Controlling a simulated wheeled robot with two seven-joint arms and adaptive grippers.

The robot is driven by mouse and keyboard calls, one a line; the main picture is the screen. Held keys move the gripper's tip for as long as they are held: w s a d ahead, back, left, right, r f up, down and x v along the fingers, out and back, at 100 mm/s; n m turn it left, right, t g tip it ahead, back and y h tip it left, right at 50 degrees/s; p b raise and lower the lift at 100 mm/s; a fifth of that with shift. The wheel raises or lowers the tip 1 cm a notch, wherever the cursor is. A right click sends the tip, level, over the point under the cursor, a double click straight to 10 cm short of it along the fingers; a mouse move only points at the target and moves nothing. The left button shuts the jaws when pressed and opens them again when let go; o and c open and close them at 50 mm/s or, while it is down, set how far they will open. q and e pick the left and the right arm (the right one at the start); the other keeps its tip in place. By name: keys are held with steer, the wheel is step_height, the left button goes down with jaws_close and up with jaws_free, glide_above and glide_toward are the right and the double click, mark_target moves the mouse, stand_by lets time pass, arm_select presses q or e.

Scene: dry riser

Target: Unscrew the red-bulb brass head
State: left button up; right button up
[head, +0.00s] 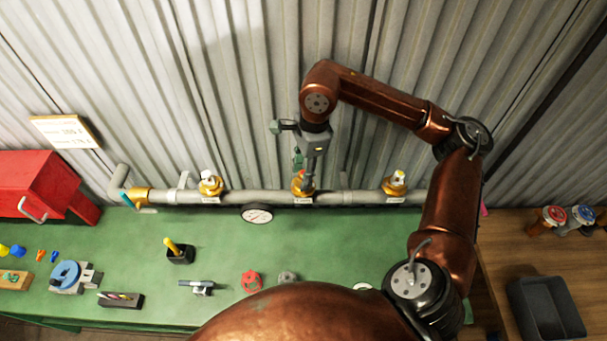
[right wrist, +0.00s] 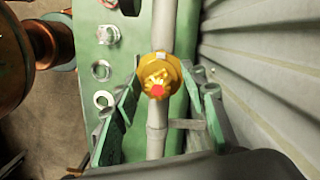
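The red-bulb brass head (right wrist: 157,75) sits on the grey pipe, its red tip facing the camera in the right wrist view. In the head view this brass head (head: 299,184) is the middle one on the pipe, partly hidden by my right gripper (head: 304,168). In the right wrist view my right gripper (right wrist: 168,90) is open, its green-padded fingers on either side of the head and pipe with gaps visible. I cannot tell exactly how far the fingertips are from the head. My left gripper is not in view.
Other brass heads with pale tops stand left (head: 210,183) and right (head: 395,183) on the pipe. A gauge (head: 257,214) is below it. A corrugated wall (head: 225,90) rises close behind.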

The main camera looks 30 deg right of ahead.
steer(key=shift+m, duration=0.6)
steer(key=shift+s+m, duration=0.1)
steer(key=shift+m, duration=0.4)
steer(key=m+t, duration=0.1)
steer(key=m, duration=0.4)
steer(key=shift+h, duration=0.3)
steer(key=m+h, duration=0.1)
steer(key=m, duration=0.5)
steer(key=shift+d+m, duration=0.1)
steer(key=shift+m, duration=0.2)
steer(key=shift+c, duration=0.2)
jaws_close()
steer(key=shift+f+b, duration=0.1)
steer(key=shift+b, duration=0.25)
